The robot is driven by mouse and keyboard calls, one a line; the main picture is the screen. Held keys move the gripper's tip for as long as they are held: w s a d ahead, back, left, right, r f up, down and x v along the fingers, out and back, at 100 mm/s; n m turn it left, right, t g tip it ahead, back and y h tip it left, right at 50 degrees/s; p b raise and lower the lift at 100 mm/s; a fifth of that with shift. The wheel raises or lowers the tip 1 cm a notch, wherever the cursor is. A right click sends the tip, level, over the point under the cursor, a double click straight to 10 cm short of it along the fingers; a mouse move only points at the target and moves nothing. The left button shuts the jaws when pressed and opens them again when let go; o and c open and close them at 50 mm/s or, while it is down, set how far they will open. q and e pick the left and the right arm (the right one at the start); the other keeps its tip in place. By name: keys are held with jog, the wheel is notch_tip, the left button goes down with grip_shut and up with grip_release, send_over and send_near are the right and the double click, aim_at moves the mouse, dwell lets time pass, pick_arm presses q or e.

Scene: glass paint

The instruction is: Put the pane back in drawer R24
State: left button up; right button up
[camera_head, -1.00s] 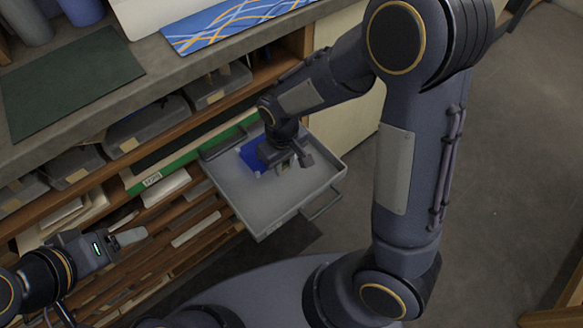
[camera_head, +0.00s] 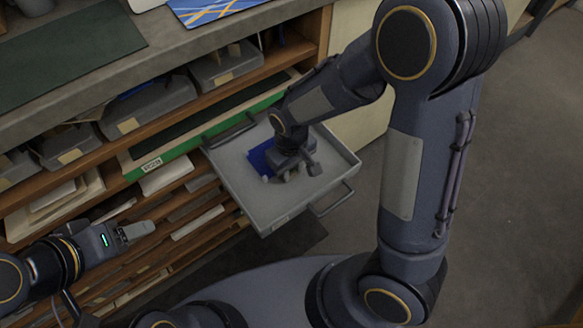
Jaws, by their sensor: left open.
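A blue pane (camera_head: 260,158) lies in the pulled-out grey drawer (camera_head: 245,195), partly hidden under my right gripper. My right gripper (camera_head: 294,174) points down inside the drawer at the pane's right side. Its fingertips are low, near the drawer floor, and too small to tell whether they hold the pane. My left gripper (camera_head: 140,232) is open and empty at the lower left, in front of the shelves and apart from the drawer. I cannot read a label R24 on the drawer.
The drawer's handle (camera_head: 331,200) sticks out at the front right. A green-edged drawer with a label (camera_head: 152,165) is at its left. Grey bins (camera_head: 148,106) fill the shelf above. A dark green mat (camera_head: 65,50) lies on the countertop. Floor at right is clear.

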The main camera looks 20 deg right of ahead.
jog(key=o, duration=0.4)
jog(key=shift+r, duration=0.4)
notch_tip(320, 180, up, 12)
jog(key=p, duration=0.3)
jog(key=s+d+r+m+t+y, duration=0.1)
jog(key=s+d+r+m+t, duration=0.1)
jog(key=s+d, duration=0.1)
jog(key=s+d+r+m+t+y, duration=0.1)
jog(key=s+d+r+m+t, duration=0.1)
jog(key=s, duration=0.4)
jog(key=s+d+r+m+t+y, duration=0.1)
jog(key=s+d+r, duration=0.2)
jog(key=s, duration=0.2)
jog(key=shift+s+d+r+m+t+y, duration=0.1)
jog(key=shift+s+d+m+t+y, duration=0.05)
jog(key=shift+d+m+t+y, duration=0.25)
